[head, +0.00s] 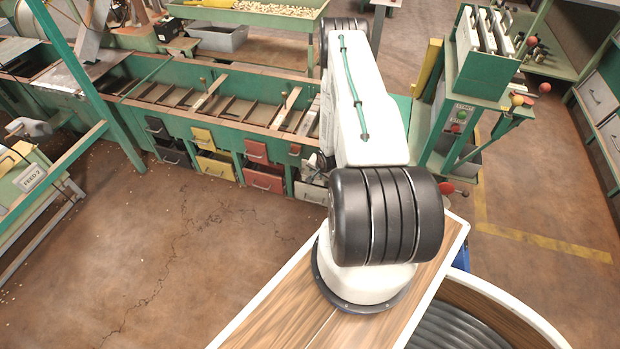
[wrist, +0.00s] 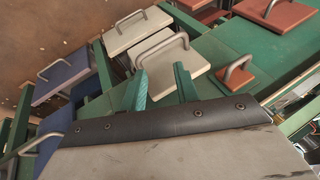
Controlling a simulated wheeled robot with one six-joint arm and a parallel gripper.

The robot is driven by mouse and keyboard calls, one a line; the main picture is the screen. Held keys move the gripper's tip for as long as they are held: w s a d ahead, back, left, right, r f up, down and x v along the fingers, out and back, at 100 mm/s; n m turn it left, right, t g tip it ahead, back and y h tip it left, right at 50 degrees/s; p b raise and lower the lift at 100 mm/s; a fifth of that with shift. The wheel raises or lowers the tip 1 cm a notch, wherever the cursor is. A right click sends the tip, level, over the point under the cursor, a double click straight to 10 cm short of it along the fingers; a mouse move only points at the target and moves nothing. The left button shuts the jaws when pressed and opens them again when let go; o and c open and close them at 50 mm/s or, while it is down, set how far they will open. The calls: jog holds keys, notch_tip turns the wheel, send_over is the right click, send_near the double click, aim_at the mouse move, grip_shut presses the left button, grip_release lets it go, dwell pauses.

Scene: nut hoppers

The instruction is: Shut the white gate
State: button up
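The white gate (wrist: 172,62) is a pale plate with a grey bar handle, near the middle of the wrist view. A second pale panel (wrist: 128,36) with its own handle lies just beyond it. My gripper (wrist: 160,80) has its two green fingers spread, with nothing between them. The fingertips are close to the near side of the white gate and its handle; I cannot tell whether they touch. In the head view a whitish front (head: 309,192) shows low on the green bench, left of my arm. The white gate itself is not clear there, and my arm largely hides my gripper.
Red panels (wrist: 238,77) lie right of the white gate and blue ones (wrist: 62,78) left. The green bench (head: 225,135) also carries yellow fronts (head: 213,166) and black fronts. A green control stand (head: 462,120) is right of my arm. Open floor (head: 160,240) lies before the bench.

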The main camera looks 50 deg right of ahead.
jog(key=s+a+f+m+t+h, duration=0.1)
jog(key=s+a+f+m+t, duration=0.15)
jog(key=f, duration=0.35)
jog(key=s+a+f+m+t, duration=0.1)
jog(key=s+f+m+t, duration=0.15)
jog(key=f, duration=0.35)
jog(key=w+d+r+m+t+h, duration=0.1)
jog(key=w, duration=0.2)
jog(key=w+d+r+m+t+h, duration=0.1)
jog(key=w+r+t, duration=0.1)
jog(key=w, duration=0.1)
jog(key=w+d+r+m+t, duration=0.1)
jog(key=w+m+t, duration=0.1)
jog(key=w, duration=0.1)
jog(key=shift+d+r+h, duration=0.25)
jog(key=shift+d+h, duration=0.1)
jog(key=shift+h, duration=0.05)
grip_shut()
